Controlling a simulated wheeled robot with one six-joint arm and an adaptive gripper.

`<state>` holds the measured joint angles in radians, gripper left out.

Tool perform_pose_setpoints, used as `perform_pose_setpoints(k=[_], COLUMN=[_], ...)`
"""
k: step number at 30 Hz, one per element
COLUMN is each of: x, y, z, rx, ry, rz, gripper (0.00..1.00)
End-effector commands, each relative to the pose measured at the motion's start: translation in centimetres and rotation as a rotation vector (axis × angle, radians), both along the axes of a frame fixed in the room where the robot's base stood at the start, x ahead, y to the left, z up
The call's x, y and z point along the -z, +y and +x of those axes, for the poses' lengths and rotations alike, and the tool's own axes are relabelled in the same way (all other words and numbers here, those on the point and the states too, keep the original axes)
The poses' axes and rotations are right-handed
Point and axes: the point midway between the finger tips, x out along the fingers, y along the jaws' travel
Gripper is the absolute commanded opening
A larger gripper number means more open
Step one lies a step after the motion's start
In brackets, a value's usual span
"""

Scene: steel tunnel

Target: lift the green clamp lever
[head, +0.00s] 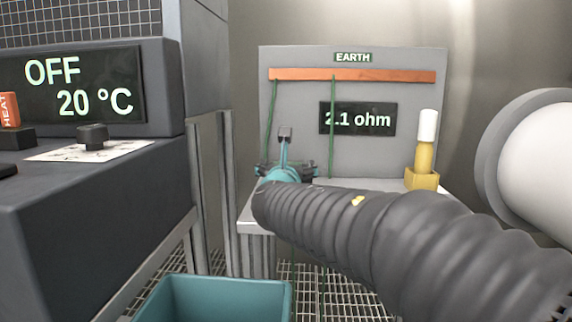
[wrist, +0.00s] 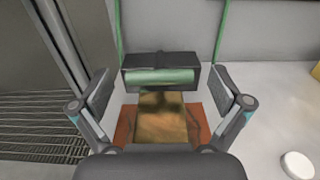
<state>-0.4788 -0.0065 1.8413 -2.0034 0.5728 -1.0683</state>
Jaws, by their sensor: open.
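The green clamp lever (wrist: 160,77) shows in the wrist view as a green bar lying across the front of a black block (wrist: 160,59). A brownish brass piece (wrist: 161,118) sits below it on an orange-copper plate (wrist: 124,126). My gripper (wrist: 166,88) is open, with one finger to the left and one to the right of the lever and block. Gaps appear on both sides, but I cannot tell the height difference. In the head view my gripper (head: 287,169) is over the bench at the earth panel, and the lever cannot be made out there.
The grey EARTH panel (head: 385,150) stands behind, with a copper bar (head: 385,76), green wires and a "2.1 ohm" display (head: 358,119). A yellow holder with a white-topped handle (head: 425,150) stands right. A control cabinet (head: 80,200) is left, a teal bin (head: 215,300) below.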

Motion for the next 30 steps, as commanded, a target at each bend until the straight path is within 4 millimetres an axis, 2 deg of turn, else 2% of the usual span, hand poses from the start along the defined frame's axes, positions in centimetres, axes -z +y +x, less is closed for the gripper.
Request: perform_pose_setpoints(k=[4, 12, 13, 22, 23, 25, 30], x=[0.0, 0.0, 0.0, 0.0, 0.1, 0.0, -0.1], y=[0.0, 0.0, 0.0, 0.1, 1.2, 0.5, 0.7], z=[0.8, 0.9, 0.9, 0.9, 0.9, 0.8, 0.6], rx=[-0.001, -0.002, -0.002, -0.002, -0.006, -0.004, -0.012], ry=[0.000, 0.000, 0.000, 0.000, 0.001, 0.001, 0.012], rz=[0.000, 0.000, 0.000, 0.000, 0.000, 0.000, -0.001], gripper=[1.00, 1.00, 0.97, 0.23, 0.19, 0.19, 0.19])
